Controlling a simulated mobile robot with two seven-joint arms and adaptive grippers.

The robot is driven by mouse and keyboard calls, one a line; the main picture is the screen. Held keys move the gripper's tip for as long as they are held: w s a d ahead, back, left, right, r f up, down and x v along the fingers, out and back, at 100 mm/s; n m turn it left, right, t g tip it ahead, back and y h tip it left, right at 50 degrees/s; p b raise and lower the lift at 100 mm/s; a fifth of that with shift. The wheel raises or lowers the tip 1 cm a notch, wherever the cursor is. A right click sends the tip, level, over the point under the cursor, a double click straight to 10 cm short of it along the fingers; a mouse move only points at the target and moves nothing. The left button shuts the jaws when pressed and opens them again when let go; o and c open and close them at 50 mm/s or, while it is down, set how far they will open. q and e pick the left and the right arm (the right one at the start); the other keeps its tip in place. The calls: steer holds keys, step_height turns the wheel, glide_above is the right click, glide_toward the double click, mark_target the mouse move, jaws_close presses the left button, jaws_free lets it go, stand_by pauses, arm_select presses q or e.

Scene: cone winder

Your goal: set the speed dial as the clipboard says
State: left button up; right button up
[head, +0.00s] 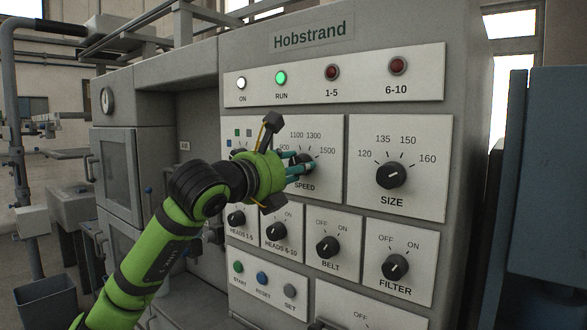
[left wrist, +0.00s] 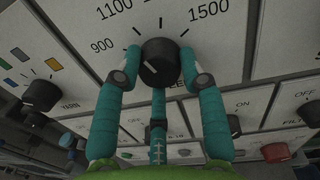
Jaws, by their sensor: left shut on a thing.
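The speed dial (head: 306,159) is a black round knob on a white plate marked SPEED, with numbers from 900 to 1500 around it. My left gripper (head: 298,167) is at this dial, its teal fingers closed around it. In the left wrist view the dial (left wrist: 160,58) sits between the fingertips (left wrist: 163,72) of the left gripper, with 900 at left and 1500 at upper right. The clipboard is not in view. My right gripper is not in view.
The grey machine front carries a SIZE dial (head: 391,175), a BELT knob (head: 327,247), a FILTER knob (head: 395,267) and two HEADS knobs below SPEED. The green RUN lamp (head: 281,78) is lit. START, RESET and SET buttons (head: 262,279) sit low on the panel.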

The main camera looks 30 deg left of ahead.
arm_select(q)
steer(key=shift+w+d+f, duration=0.1)
steer(key=shift+d+f, duration=0.1)
steer(key=shift+f, duration=0.25)
steer(key=n+b, duration=0.3)
steer(key=n, duration=0.2)
steer(key=shift+d+n+h+b, duration=0.1)
steer(key=shift+n+h+b, duration=0.2)
steer(key=shift+b, duration=0.1)
steer(key=shift+r+n+g, duration=0.1)
steer(key=shift+n+g, duration=0.2)
steer(key=shift+n, duration=0.6)
steer(key=o, duration=1.1)
steer(key=shift+r, duration=0.2)
